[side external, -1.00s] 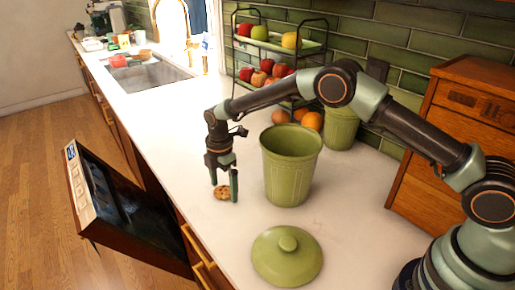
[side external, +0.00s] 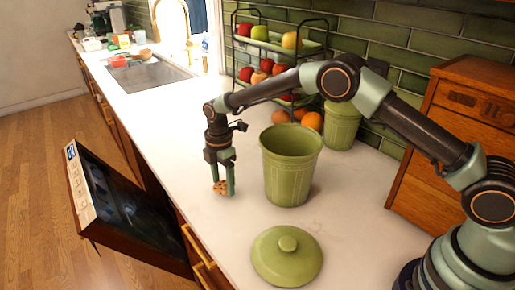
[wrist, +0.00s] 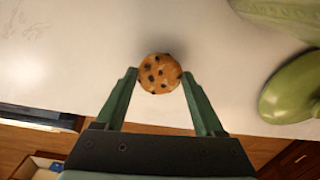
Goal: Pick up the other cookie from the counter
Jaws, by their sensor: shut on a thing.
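The cookie (side external: 220,188) is round and golden brown with dark chips. It sits between the fingertips of my gripper (side external: 223,190), which is shut on it. In the wrist view the cookie (wrist: 160,73) is held at its left and right edges by the green fingers of my gripper (wrist: 159,77). In the side view the cookie is upright or tilted and looks at or just above the white counter (side external: 170,130); the exact gap is hard to tell.
An open green canister (side external: 290,180) stands right of my gripper, its inside bottom hidden. Its lid (side external: 287,257) lies on the counter in front. A second green canister (side external: 341,125), a fruit rack (side external: 245,60) and a wooden cabinet (side external: 455,130) stand behind. An open dishwasher door (side external: 125,215) hangs below the counter edge.

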